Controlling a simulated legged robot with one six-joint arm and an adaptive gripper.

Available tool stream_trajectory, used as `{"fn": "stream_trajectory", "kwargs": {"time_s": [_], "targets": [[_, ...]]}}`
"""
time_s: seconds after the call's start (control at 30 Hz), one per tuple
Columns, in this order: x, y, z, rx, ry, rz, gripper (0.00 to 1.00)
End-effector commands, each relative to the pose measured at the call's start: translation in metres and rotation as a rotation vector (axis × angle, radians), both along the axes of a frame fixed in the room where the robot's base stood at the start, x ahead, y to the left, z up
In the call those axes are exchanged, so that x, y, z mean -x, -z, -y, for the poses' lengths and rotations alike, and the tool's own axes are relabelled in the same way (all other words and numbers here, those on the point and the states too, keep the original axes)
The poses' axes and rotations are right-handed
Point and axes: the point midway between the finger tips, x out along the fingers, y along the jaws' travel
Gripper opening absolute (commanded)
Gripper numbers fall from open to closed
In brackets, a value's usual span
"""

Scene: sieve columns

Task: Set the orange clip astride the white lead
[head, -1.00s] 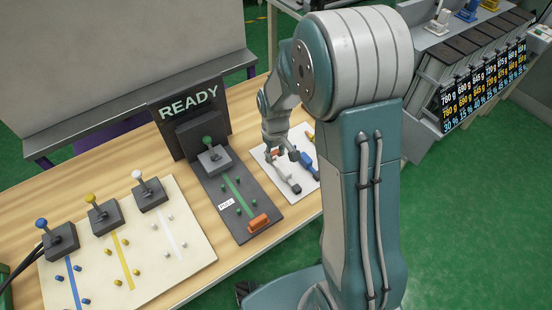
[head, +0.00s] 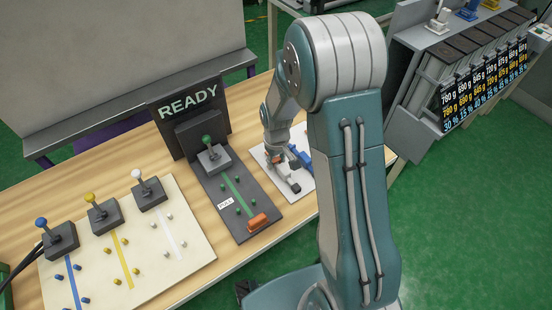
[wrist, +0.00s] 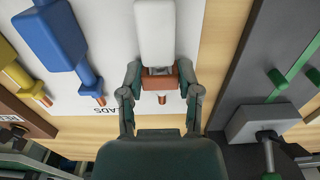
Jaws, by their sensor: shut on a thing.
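The white lead (wrist: 155,30) lies on a white sheet in the wrist view, its copper tip (wrist: 162,99) pointing toward my gripper. My gripper (wrist: 160,88) is shut on the orange clip (wrist: 159,78), one finger at each side. The clip lies across the narrow neck of the lead, just short of the tip. I cannot tell whether it touches the lead or is fully seated on it. In the head view, my gripper (head: 280,158) is low over the sheet, and the clip is mostly hidden.
A blue lead (wrist: 58,40) and a yellow lead (wrist: 12,65) lie to the left in the wrist view. A dark board with a green-knobbed lever (head: 208,142) and an orange block (head: 257,222) stands beside the sheet. A cream board (head: 190,262) carries several levers.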

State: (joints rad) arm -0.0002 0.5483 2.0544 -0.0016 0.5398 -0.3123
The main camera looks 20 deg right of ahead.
Motion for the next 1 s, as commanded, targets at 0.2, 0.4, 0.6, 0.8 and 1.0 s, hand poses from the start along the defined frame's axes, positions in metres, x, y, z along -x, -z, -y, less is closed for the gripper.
{"fn": "stream_trajectory", "kwargs": {"time_s": [0.2, 0.4, 0.6, 0.8, 1.0], "targets": [[0.000, 0.002, 0.000, 0.000, 0.000, 0.000, 0.75], [0.000, 0.002, 0.000, 0.000, 0.000, 0.000, 0.79], [0.000, 0.001, 0.000, 0.000, 0.000, 0.000, 0.79], [-0.001, -0.021, 0.000, 0.000, 0.000, 0.004, 0.79], [-0.001, -0.063, 0.000, 0.000, 0.000, 0.006, 0.79]]}}
